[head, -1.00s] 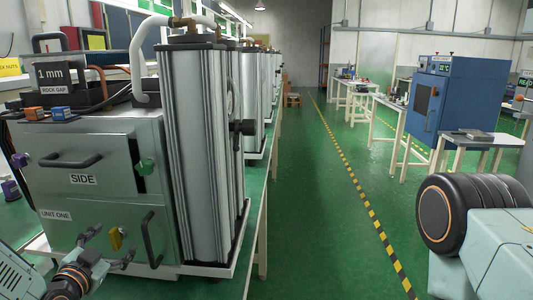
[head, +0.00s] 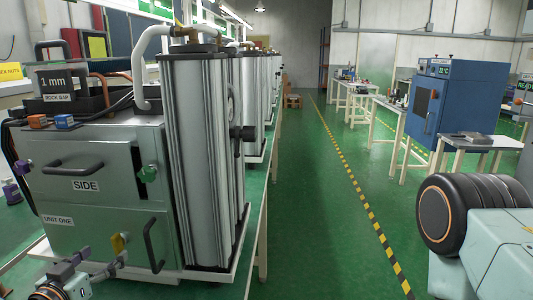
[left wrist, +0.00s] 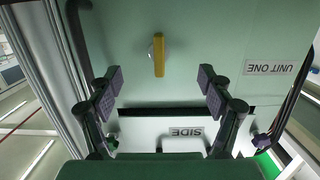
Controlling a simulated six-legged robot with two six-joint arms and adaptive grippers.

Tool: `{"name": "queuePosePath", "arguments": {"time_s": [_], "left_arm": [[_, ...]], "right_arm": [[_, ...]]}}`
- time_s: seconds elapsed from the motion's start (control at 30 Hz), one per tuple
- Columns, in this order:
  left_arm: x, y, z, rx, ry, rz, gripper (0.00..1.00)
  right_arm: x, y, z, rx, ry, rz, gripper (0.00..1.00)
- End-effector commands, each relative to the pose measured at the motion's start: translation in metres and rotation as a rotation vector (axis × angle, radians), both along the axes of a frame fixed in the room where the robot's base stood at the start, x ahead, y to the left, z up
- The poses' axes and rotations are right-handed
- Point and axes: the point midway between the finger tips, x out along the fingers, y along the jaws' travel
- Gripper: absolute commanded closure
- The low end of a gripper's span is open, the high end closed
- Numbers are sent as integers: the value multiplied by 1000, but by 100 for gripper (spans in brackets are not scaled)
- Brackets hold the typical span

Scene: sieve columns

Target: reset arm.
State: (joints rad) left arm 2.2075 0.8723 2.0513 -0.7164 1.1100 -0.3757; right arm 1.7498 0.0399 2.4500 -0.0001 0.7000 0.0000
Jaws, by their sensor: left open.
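My left gripper (head: 94,268) is at the lower left of the head view, in front of the lower panel of a grey-green cabinet (head: 95,222) labelled UNIT ONE. In the left wrist view my left gripper (left wrist: 159,88) has its two dark padded fingers wide apart with nothing between them. The cabinet's yellow knob (left wrist: 159,55) lies beyond the fingertips, and no contact shows. In the head view the yellow knob (head: 119,243) is just above the gripper. My right arm shows at the lower right, but its gripper is out of the picture.
The cabinet has a SIDE drawer handle (head: 73,165), a vertical black handle (head: 153,245) and a green knob (head: 148,173). A tall silver column (head: 195,150) stands beside it. The green floor aisle (head: 310,220) is clear. A blue oven (head: 440,100) stands at right.

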Motion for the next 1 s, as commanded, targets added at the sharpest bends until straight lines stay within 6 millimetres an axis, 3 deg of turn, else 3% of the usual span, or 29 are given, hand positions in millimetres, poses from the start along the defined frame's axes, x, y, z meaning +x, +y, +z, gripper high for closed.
{"name": "queuePosePath", "arguments": {"time_s": [0.3, 1.0], "left_arm": [[-23, 2, 4, -1, 1, 1, 20], [-28, -2, 1, 4, 21, -5, 20]], "right_arm": [[0, 0, 14, 0, 0, 0, 60], [6, 0, 17, -1, -14, 1, 60]]}}
